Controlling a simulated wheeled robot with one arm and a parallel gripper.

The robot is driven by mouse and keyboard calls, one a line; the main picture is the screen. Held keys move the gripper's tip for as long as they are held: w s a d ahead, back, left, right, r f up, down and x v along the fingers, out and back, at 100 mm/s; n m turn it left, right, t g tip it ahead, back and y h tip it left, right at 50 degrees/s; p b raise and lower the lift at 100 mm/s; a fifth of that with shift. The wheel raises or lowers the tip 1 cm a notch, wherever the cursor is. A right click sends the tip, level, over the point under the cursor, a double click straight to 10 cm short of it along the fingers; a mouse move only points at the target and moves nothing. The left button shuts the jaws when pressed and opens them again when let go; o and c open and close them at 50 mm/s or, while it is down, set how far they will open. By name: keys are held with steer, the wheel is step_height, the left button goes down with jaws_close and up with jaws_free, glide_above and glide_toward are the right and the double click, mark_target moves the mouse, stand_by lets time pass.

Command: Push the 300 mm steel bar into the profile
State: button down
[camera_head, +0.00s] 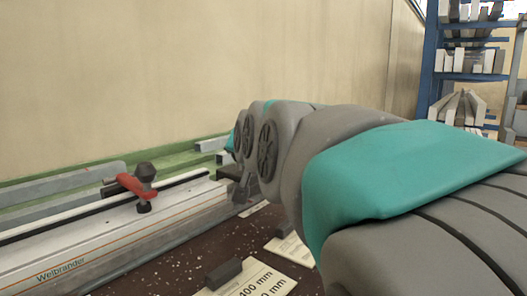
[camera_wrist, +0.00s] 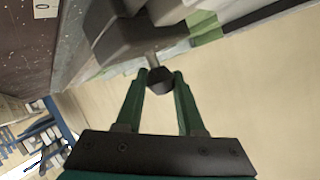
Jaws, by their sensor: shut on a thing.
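The pale metal profile (camera_head: 120,236), lettered "Welbrander", lies on the bench at the left in the head view. A red clamp (camera_head: 134,186) with a black knob (camera_head: 145,170) sits on it. My gripper is at the profile's right end, mostly hidden behind my arm in the head view. In the wrist view my gripper (camera_wrist: 160,82) is shut on a dark faceted, knob-like piece (camera_wrist: 160,80) on a thin metal stem, beside a grey block (camera_wrist: 125,35). I cannot tell whether this piece belongs to a clamp. I cannot single out the 300 mm bar.
A green rail (camera_head: 60,176) and wall stand behind. A blue rack (camera_head: 430,60) stands at the right.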

steer(key=shift+a, duration=0.1)
steer(key=c, duration=0.5)
jaws_free()
